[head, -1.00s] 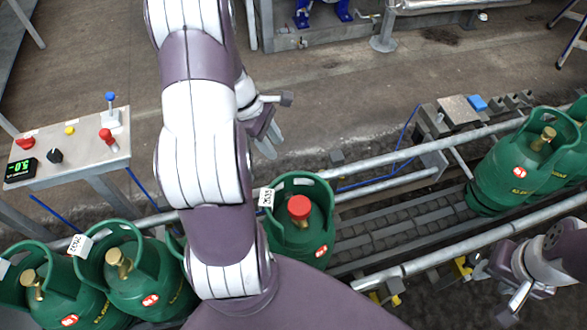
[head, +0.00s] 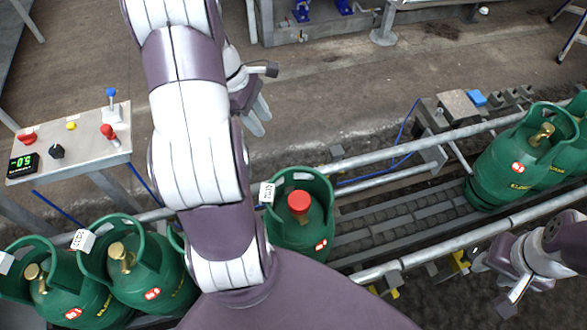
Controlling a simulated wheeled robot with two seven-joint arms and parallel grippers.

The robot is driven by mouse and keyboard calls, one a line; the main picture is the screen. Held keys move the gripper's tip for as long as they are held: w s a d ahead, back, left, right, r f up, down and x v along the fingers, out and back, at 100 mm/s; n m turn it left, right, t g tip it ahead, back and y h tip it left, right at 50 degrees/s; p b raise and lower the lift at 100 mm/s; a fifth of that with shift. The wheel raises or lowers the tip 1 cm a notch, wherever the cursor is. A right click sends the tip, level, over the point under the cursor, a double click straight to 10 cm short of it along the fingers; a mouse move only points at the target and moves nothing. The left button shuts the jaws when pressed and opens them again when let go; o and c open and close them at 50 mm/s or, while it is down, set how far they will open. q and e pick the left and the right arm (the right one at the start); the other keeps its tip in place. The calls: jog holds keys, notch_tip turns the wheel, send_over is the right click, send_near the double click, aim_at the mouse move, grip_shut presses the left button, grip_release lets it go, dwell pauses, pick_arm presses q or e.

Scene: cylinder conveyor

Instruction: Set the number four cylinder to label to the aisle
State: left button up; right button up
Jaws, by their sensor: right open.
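A green gas cylinder with a red cap (head: 300,215) stands upright on the conveyor right of my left arm. A white tag (head: 268,193) hangs at the left of its collar, and a small red-and-white label (head: 321,245) shows low on its right front. I see no number four that I can read. My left gripper (head: 255,120) hangs above the floor beyond the conveyor, apart from the cylinder; its finger gap is unclear. My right gripper (head: 500,285) is open and empty by the near rail at the right. My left arm hides part of the conveyor.
Green cylinders with brass valves stand at the left (head: 128,270) and right (head: 520,160) of the conveyor. Metal rails (head: 400,141) run along both sides. Bare rollers (head: 400,215) lie right of the red-capped cylinder. A control panel (head: 85,150) with levers stands at the left.

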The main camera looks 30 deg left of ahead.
pick_arm(q)
jog(key=p+v, duration=0.5)
jog(key=v, duration=0.1)
jog(key=shift+r, duration=0.3)
jog(key=shift+s+a, duration=0.1)
